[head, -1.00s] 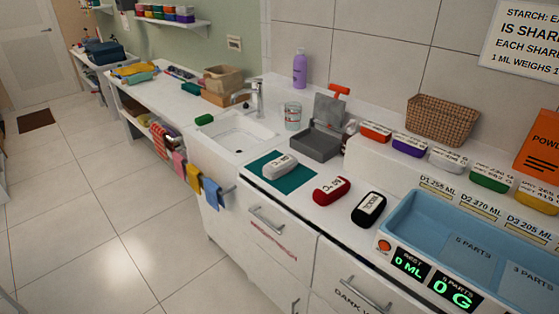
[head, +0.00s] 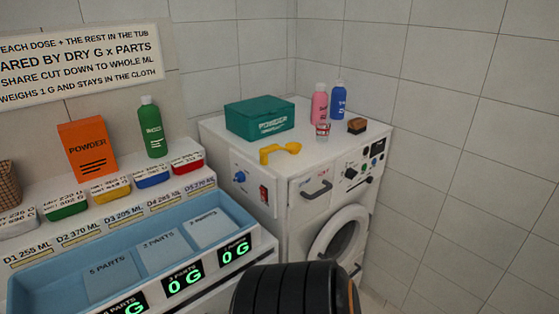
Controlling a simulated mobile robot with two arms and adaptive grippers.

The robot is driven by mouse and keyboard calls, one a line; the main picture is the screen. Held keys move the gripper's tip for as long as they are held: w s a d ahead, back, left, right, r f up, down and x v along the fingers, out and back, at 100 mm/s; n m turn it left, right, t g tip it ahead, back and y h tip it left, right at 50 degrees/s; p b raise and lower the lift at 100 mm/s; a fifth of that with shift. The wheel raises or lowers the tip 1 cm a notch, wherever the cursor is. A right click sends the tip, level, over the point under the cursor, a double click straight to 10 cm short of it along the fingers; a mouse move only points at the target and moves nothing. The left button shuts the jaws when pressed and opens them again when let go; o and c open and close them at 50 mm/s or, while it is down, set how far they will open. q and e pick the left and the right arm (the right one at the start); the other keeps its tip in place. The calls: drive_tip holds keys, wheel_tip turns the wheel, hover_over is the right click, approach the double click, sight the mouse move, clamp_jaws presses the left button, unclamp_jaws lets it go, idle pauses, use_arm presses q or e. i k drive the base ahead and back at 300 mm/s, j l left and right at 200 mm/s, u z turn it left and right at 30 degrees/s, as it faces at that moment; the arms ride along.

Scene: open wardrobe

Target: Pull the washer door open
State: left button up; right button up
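The white washer (head: 285,200) stands in the corner at the right of the head view. Its round front door (head: 338,238) is a white ring around dark glass, seen at a steep angle. The door looks closed against the front, and its lower part is partly hidden. A dark handle (head: 355,269) shows at the ring's lower right. A grey drawer handle (head: 316,188) sits above the door. A black ribbed cylinder, likely part of my own arm, rises at the bottom centre in front of the washer. Neither gripper is in view.
On the washer top stand a teal powder box (head: 260,118), a yellow scoop (head: 280,151), pink (head: 319,103) and blue (head: 338,99) bottles and a brown sponge (head: 357,126). A blue tub (head: 130,250) on the counter adjoins the washer's left side. A tiled wall closes the right.

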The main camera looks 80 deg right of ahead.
sight(358, 212)
drive_tip(key=z, duration=3.2)
